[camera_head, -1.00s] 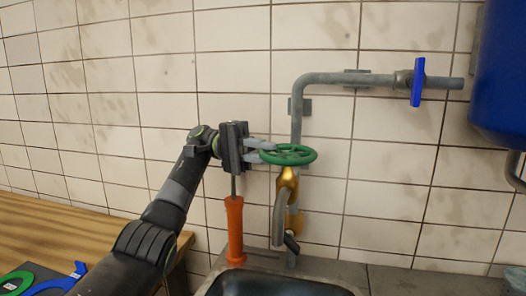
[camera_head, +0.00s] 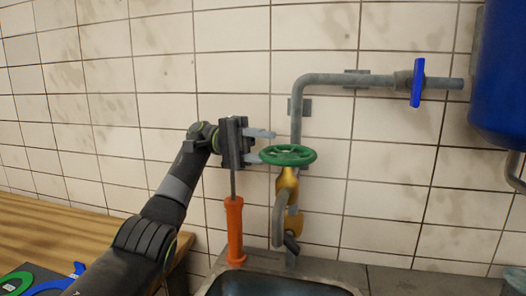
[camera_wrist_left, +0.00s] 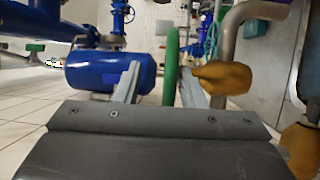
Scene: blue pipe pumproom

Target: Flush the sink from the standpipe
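The standpipe (camera_head: 297,125) is a grey pipe on the tiled wall, with a brass valve body (camera_head: 287,183) and a green handwheel (camera_head: 288,155) on top. Its grey spout (camera_head: 279,220) points down towards the sink (camera_head: 278,285); I see no water. My left gripper (camera_head: 266,146) is at the wheel's left side, fingers apart. In the left wrist view the green rim (camera_wrist_left: 172,62) shows edge-on between the open fingers (camera_wrist_left: 160,88), nearer the right finger; I cannot tell if it touches. My right gripper is not in view.
A blue lever (camera_head: 417,82) sits on the upper pipe, beside a blue tank (camera_head: 501,75). An orange-handled tool (camera_head: 235,231) stands upright at the sink's left edge, behind my wrist. A wooden bench (camera_head: 80,235) is at the left.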

